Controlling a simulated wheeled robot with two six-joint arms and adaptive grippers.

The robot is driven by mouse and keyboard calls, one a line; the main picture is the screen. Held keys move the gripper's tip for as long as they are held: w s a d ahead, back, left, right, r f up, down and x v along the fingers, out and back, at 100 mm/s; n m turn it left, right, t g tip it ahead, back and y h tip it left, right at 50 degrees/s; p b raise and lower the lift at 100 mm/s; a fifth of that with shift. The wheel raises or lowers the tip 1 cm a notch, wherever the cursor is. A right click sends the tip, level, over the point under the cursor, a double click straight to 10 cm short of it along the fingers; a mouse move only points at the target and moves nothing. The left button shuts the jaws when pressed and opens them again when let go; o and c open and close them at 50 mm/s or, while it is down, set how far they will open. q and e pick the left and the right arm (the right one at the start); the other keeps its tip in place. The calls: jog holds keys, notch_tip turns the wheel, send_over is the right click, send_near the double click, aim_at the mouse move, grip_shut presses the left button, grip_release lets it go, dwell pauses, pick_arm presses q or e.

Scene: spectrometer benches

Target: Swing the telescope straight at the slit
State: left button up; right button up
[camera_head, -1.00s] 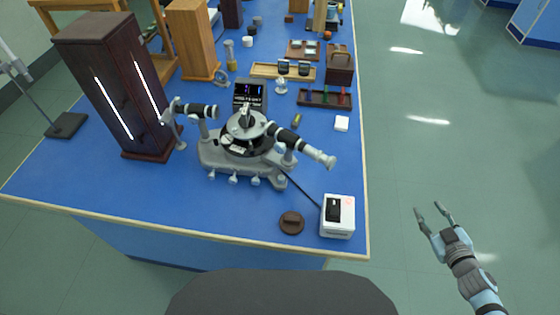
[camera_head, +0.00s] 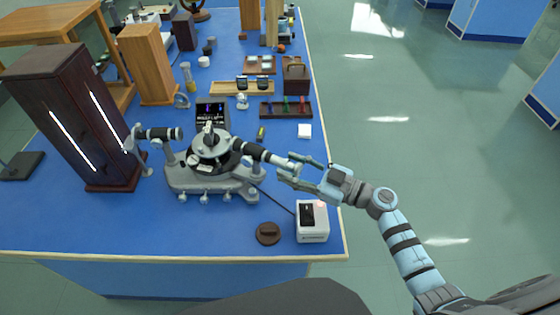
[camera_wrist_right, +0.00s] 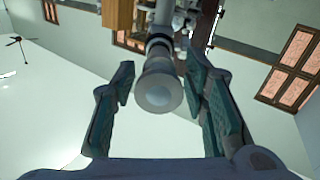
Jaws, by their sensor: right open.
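The spectrometer (camera_head: 212,172) stands on the blue bench, with a round dark table on a grey base. Its telescope (camera_head: 262,153) is a black and silver tube pointing to the lower right in the head view. The collimator with the slit (camera_head: 158,133) is on the left side, facing the dark lamp housing. My right gripper (camera_head: 288,172) is open at the telescope's eyepiece end. In the right wrist view the eyepiece (camera_wrist_right: 158,92) sits between the two open fingers (camera_wrist_right: 162,100), with gaps on both sides. My left gripper is not in view.
The tall dark lamp housing (camera_head: 68,118) with glowing slots stands at the left. A white box (camera_head: 312,222) and a brown round cap (camera_head: 268,233) lie near the front right edge, below my right gripper.

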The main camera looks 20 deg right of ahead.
jog(key=shift+x, duration=1.75)
grip_shut()
